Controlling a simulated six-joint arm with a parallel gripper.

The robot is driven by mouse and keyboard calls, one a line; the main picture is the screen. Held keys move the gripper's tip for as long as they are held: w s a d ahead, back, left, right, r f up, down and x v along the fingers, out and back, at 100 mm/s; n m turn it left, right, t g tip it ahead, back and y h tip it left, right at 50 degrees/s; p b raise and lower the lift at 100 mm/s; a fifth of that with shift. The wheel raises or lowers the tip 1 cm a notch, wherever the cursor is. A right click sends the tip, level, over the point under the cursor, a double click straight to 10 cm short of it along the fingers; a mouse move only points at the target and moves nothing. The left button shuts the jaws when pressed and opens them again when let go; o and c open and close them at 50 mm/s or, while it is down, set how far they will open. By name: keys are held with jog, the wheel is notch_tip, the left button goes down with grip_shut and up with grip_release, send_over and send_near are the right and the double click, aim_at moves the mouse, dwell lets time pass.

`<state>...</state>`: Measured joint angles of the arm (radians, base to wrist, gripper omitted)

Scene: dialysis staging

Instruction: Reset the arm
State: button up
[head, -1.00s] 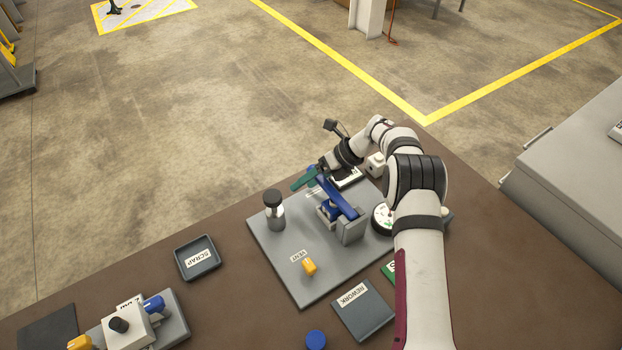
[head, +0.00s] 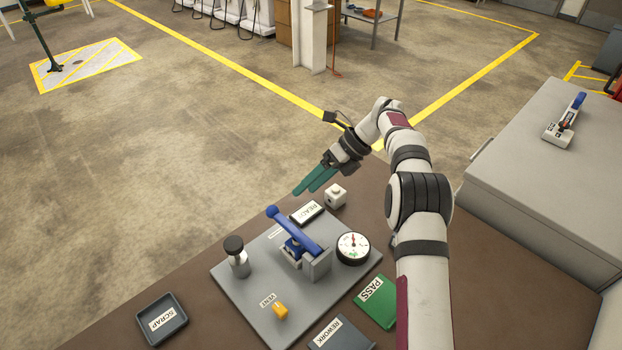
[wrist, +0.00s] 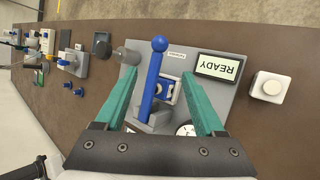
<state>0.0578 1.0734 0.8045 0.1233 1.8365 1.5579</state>
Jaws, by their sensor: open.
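My gripper (head: 314,181) is raised above the far edge of the brown table, with two green fingers. In the wrist view my gripper (wrist: 160,90) is open, its fingers apart and nothing between them at their height. Below it is a grey plate (head: 245,305) with a blue lever (head: 297,228) on a grey bracket, seen between the fingers in the wrist view (wrist: 153,80). The plate also bears a READY display (head: 307,212), a round dial (head: 353,247), a dark-capped grey cylinder (head: 237,257) and a yellow VENT knob (head: 280,311).
A white block with a button (head: 336,195) stands beside the plate. A SCRAP tray (head: 162,320), a grey REWORK pad (head: 341,334) and a green PASS pad (head: 376,301) lie around it. A grey cabinet (head: 545,165) is at right. Open floor lies beyond the table.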

jog(key=s+d+r+n+h, duration=0.2)
jog(key=s+r+n, duration=0.35)
jog(key=s, duration=0.35)
jog(key=s+d+r+n+h, duration=0.2)
jog(key=s+r+n, duration=0.35)
jog(key=s, duration=0.45)
jog(key=s+d+f+n+h, duration=0.1)
jog(key=s+n, duration=0.4)
jog(key=s, duration=0.5)
jog(key=s+d+f+n+t+h, duration=0.1)
jog(key=s+d+f+n, duration=0.2)
jog(key=s, duration=0.7)
jog(key=shift+s+f+n+t, duration=0.15)
jog(key=shift+f+n+t, duration=0.15)
jog(key=shift+n, duration=0.8)
